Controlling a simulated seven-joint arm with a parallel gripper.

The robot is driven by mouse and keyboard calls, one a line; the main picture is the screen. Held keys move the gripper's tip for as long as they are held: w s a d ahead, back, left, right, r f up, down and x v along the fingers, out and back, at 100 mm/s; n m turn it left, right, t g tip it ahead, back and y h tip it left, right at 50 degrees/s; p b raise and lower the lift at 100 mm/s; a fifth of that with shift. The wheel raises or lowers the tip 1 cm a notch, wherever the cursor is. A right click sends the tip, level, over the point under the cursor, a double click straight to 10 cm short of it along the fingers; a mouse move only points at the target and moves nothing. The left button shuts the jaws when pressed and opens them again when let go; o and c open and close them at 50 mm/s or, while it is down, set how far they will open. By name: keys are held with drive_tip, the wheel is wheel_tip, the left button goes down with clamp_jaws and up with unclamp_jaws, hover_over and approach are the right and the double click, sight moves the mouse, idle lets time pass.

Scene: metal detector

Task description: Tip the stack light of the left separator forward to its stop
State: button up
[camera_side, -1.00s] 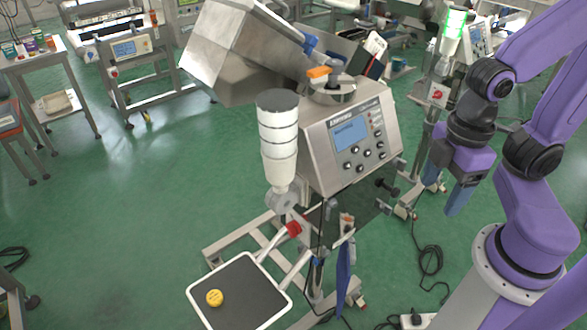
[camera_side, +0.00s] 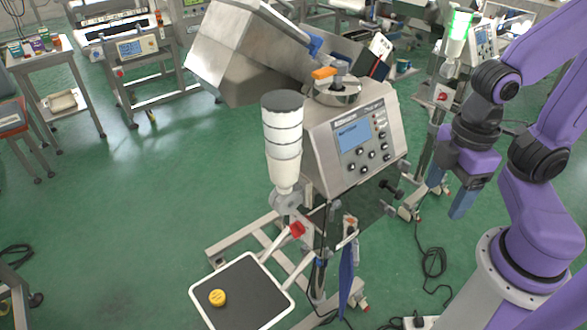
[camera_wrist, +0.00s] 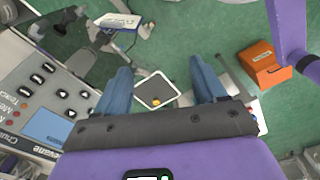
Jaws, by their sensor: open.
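The left separator (camera_side: 350,185) stands in the middle of the side view, with a steel control box and blue display. Its stack light (camera_side: 283,150) is a white banded column with a dark cap. It stands about upright on a grey joint (camera_side: 287,200) at the box's left front corner, and looks unlit. My gripper (camera_side: 461,207) is open and empty, pointing down to the right of the separator and apart from it. In the wrist view my gripper (camera_wrist: 160,70) has its blue fingers spread. The control panel (camera_wrist: 45,95) shows at left there; I cannot make out the stack light.
A dark tray (camera_side: 255,285) with a yellow disc (camera_side: 217,298) is below the stack light. A second separator's stack light (camera_side: 457,35) glows green at the back right. An orange box (camera_wrist: 265,65) shows in the wrist view.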

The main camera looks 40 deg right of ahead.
drive_tip(key=o, duration=0.4)
drive_tip(key=shift+w+a, duration=0.1)
drive_tip(key=w+a+r+n+t+h, duration=0.25)
drive_tip(key=w+a+h, duration=0.25)
drive_tip(key=w+a, duration=0.5)
drive_tip(key=w+a+r+n+t+h, duration=0.2)
drive_tip(key=w+a+r+n+h, duration=0.3)
drive_tip(key=a, duration=0.9)
drive_tip(key=n+h, duration=0.2)
drive_tip(key=h, duration=0.1)
approach(273, 173)
drive_tip(key=shift+t, duration=0.25)
drive_tip(key=x, duration=1.1)
drive_tip(key=shift+d+f, duration=0.25)
drive_tip(key=shift+d, duration=0.1)
